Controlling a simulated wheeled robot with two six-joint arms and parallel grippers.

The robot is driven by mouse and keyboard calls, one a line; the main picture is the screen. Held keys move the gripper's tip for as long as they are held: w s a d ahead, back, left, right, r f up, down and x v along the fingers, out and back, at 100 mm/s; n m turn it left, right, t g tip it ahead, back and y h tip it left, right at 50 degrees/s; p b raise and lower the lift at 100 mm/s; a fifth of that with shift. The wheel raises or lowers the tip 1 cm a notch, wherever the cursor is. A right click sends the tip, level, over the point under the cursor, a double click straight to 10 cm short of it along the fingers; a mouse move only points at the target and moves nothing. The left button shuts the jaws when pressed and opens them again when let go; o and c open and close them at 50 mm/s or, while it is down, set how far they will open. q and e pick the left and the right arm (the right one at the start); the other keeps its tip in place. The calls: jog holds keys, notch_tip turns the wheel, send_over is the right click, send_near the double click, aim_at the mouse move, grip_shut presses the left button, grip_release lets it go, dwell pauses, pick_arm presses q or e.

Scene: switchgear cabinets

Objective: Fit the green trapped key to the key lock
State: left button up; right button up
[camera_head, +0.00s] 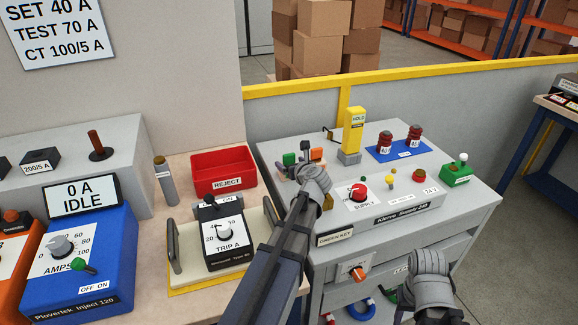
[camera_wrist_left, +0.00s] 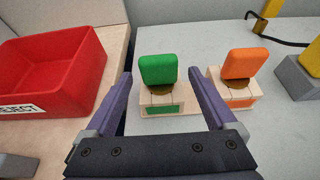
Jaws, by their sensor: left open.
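The green key (camera_wrist_left: 158,69) stands upright in a small wooden holder (camera_wrist_left: 162,98) with a green label. It also shows in the head view (camera_head: 289,159), just left of my left gripper. My left gripper (camera_wrist_left: 161,82) is open and empty, its fingers to either side of the green key in the wrist picture; I cannot tell the remaining gap. An orange key (camera_wrist_left: 239,63) stands in a matching holder just right of it. A label reading GREEN KEY (camera_head: 335,239) is on the bench front; my arm hides part of that area. My right gripper (camera_head: 430,282) is low at right, its fingers unclear.
The red reject bin (camera_wrist_left: 52,68) is left of the keys. A yellow post (camera_head: 354,132) stands behind to the right. The supply panel (camera_head: 385,213) with knobs and buttons lies right of my left gripper. The grey bench top (camera_head: 285,138) is clear behind the keys.

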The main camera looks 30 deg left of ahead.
pick_arm(q)
jog(key=shift+w+a+f, duration=0.15)
jog(key=shift+w+a, duration=0.05)
jog(key=shift+w, duration=0.05)
jog(key=shift+s, duration=0.1)
grip_shut()
dwell(0.5)
